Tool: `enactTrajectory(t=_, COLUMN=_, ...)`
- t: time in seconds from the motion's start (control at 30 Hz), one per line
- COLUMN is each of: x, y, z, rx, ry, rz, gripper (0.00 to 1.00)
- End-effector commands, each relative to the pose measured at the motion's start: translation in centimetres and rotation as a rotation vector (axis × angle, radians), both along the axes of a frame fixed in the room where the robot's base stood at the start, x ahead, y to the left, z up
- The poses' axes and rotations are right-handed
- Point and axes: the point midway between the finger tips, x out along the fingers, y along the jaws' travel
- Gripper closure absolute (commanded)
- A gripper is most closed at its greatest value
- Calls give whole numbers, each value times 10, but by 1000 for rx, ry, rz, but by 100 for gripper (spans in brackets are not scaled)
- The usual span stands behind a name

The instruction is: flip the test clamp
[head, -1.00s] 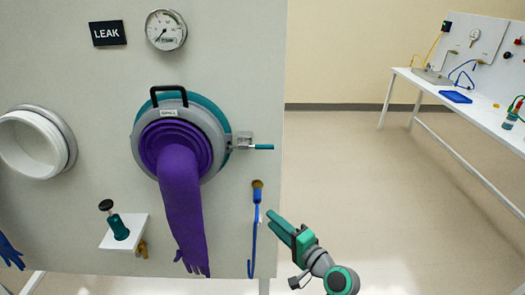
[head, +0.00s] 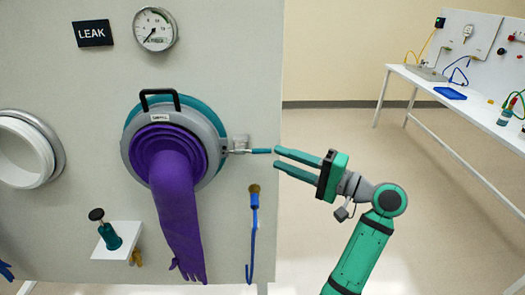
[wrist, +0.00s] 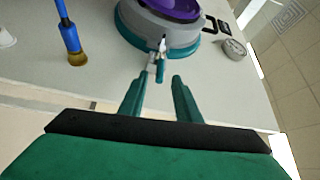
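The test clamp (head: 257,151) is a small metal latch with a teal handle, at the right side of the round grey and teal port ring (head: 213,122). Its handle points right, away from the ring. In the wrist view the clamp (wrist: 160,60) lies ahead, between and just beyond my fingertips. My gripper (head: 275,157) is open, its two teal fingers pointing left at the handle's tip. The fingers appear apart from the handle; exact depth is hard to tell. A purple glove (head: 178,215) hangs from the port.
A blue brush (head: 253,225) hangs below the clamp; it also shows in the wrist view (wrist: 70,40). A pressure gauge (head: 155,29) and a LEAK sign (head: 93,33) are above. A small white shelf (head: 117,240) is lower left. Open floor lies right of the panel.

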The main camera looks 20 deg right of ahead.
Motion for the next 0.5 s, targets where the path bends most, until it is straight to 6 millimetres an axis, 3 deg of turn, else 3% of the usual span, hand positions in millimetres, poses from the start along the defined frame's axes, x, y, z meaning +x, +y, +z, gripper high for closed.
enactTrajectory(t=0.3, x=40, y=35, z=2, rx=-1, ry=-1, rz=1, gripper=70)
enactTrajectory(t=0.5, x=51, y=43, z=3, rx=-1, ry=-1, rz=-2, gripper=70)
